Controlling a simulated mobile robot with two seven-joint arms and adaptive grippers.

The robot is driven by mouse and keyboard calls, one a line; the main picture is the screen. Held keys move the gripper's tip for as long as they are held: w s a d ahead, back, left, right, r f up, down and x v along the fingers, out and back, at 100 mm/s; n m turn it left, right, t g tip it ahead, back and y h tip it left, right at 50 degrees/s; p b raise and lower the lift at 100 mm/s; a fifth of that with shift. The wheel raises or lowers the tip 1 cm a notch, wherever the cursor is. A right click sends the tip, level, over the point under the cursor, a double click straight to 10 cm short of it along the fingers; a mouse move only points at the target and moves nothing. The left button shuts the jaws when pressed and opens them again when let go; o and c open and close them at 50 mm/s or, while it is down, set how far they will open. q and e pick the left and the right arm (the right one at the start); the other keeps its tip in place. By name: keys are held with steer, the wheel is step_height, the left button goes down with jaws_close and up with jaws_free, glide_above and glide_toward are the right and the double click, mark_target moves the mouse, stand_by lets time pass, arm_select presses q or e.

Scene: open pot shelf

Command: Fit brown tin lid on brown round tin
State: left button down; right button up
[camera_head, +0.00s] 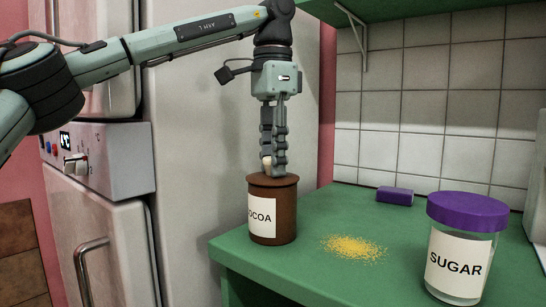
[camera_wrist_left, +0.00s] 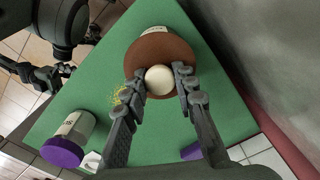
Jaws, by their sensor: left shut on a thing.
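The brown round tin (camera_head: 285,222) with a COCOA label stands upright on the near left corner of the green counter. The brown tin lid (camera_head: 286,181) lies level on top of the tin's mouth; I see no clear gap between them. The lid has a cream knob (camera_head: 266,163). My left gripper (camera_head: 272,165) points straight down and is shut on the knob. In the left wrist view the knob (camera_wrist_left: 159,80) sits between the fingertips, with the brown lid (camera_wrist_left: 160,48) around it. The lid hides the tin's mouth.
A SUGAR jar (camera_head: 460,255) with a purple lid stands at the right front of the green counter (camera_head: 320,275). Spilled yellow grains (camera_head: 353,248) lie beside the tin. A purple block (camera_head: 395,196) lies near the tiled wall. A tall pale appliance (camera_head: 215,120) stands left of the counter.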

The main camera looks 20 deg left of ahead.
arm_select(q)
steer(key=shift+f+b, duration=0.4)
stand_by(0.7)
steer(key=c, duration=1.1)
jaws_free()
steer(key=shift+c, duration=0.2)
step_height(320, 180, up, 9)
steer(key=shift+r, duration=1.55)
